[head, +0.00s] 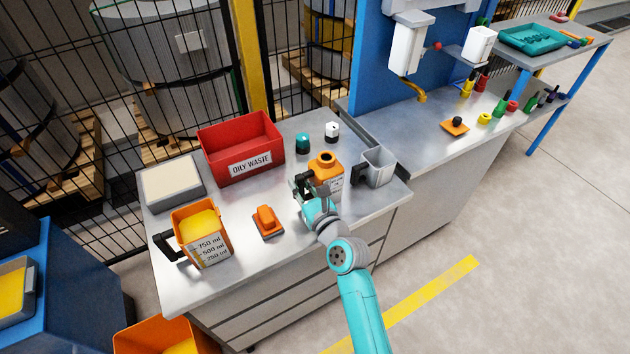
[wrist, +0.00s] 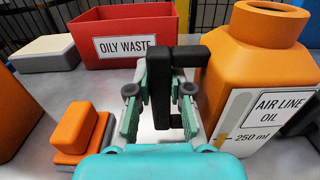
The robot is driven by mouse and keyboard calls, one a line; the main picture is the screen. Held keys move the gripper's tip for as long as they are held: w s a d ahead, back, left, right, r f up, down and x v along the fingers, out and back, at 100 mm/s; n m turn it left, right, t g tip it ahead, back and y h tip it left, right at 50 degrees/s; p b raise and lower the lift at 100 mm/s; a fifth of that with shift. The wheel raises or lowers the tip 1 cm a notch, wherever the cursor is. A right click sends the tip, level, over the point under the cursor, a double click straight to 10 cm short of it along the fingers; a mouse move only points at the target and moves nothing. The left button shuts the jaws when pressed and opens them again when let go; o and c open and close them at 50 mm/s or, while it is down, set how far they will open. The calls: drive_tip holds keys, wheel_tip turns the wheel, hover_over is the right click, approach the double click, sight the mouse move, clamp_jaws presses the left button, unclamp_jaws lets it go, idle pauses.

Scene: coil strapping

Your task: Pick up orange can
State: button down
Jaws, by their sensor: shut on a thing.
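The orange can (head: 326,164) is a squat bottle with a wide neck, a black side handle and a white label. In the wrist view the can (wrist: 250,60) fills the right side, and its label reads "AIR LINE OIL 250 ml". My gripper (head: 307,187) is at the can's left side. In the wrist view my gripper (wrist: 160,100) has its two fingers on either side of the black handle (wrist: 160,85), shut on it. The can looks upright at the bench; its base is partly hidden by my gripper, so I cannot tell whether it touches.
A grey jug (head: 379,168) stands close at the can's right. An orange measuring jug (head: 205,250), an orange block-like object (head: 267,221) and a red "OILY WASTE" bin (head: 240,147) are to the left. Two small jars, teal (head: 302,144) and white (head: 332,132), stand behind.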

wheel_tip(320, 180, up, 10)
drive_tip(key=shift+r, duration=0.1)
idle(0.4)
drive_tip(key=c, duration=1.7)
unclamp_jaws()
clamp_jaws()
